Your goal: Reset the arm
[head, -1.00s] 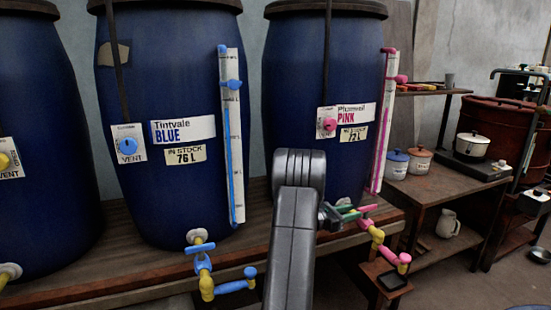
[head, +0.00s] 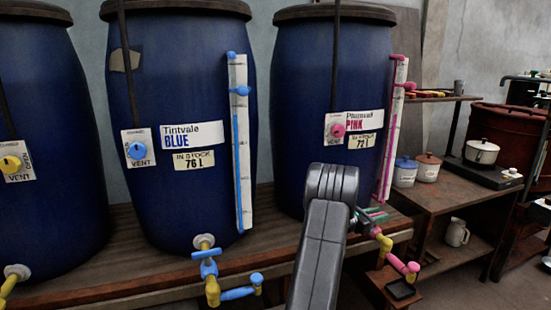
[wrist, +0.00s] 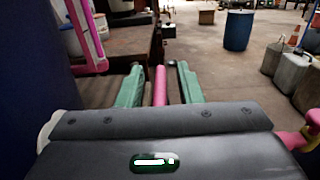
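My arm (head: 325,230) reaches up in front of the vat shelf, its rounded elbow before the pink vat (head: 325,110). My gripper (head: 374,214) is at the foot of that vat, beside its pink and yellow tap (head: 386,243), mostly hidden behind the arm in the head view. In the wrist view my gripper (wrist: 159,75) shows two green fingers standing apart. A pink bar (wrist: 160,86) lies between them with a gap on each side. It looks like the tap's handle.
The blue vat (head: 185,90) with its blue and yellow tap (head: 210,275) stands left of the arm. A pink-marked gauge (head: 394,130) rises close by the gripper. A side table (head: 450,198) with pots is at the right. Open floor (wrist: 205,50) shows in the wrist view.

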